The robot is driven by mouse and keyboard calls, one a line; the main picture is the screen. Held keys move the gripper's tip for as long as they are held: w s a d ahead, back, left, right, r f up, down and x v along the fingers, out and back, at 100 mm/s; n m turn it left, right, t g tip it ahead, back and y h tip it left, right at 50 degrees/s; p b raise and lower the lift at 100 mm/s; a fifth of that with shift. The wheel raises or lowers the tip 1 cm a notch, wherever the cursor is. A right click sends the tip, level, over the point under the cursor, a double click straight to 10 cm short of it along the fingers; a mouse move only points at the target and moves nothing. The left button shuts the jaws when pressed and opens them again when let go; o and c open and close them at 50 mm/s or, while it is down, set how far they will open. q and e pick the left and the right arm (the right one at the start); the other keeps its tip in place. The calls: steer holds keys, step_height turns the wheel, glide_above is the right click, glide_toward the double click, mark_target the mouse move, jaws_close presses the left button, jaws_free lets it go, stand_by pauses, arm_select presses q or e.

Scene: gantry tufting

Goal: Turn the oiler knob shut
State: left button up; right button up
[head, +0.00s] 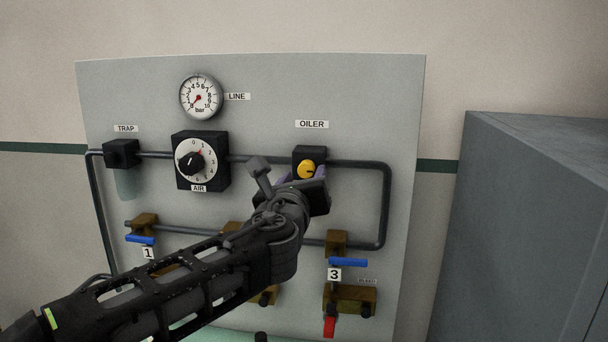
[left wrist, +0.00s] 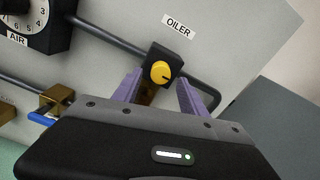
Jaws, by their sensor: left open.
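The oiler knob (head: 307,169) is a round yellow knob with a dark mark, on a black block below the OILER label (head: 311,124). It also shows in the left wrist view (left wrist: 161,72), where the dark mark sits at its right side. My left gripper (head: 308,174) is in front of the lower part of the oiler block. Its two purple fingers (left wrist: 158,88) are apart, one to each side below the knob in the left wrist view. I cannot tell whether they touch it. The oiler's lower part is mostly hidden. My right gripper is not in view.
The grey panel (head: 270,85) carries a LINE gauge (head: 201,97), an AIR dial (head: 191,163), a TRAP unit (head: 121,154) and dark pipes. Valves with blue handles (head: 348,262) and a red handle (head: 329,327) sit lower. A grey cabinet (head: 530,210) stands at right.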

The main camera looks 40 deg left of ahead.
arm_select(q)
steer(key=shift+w+a, duration=0.2)
steer(key=shift+w, duration=0.1)
steer(key=shift+c, duration=0.5)
jaws_close()
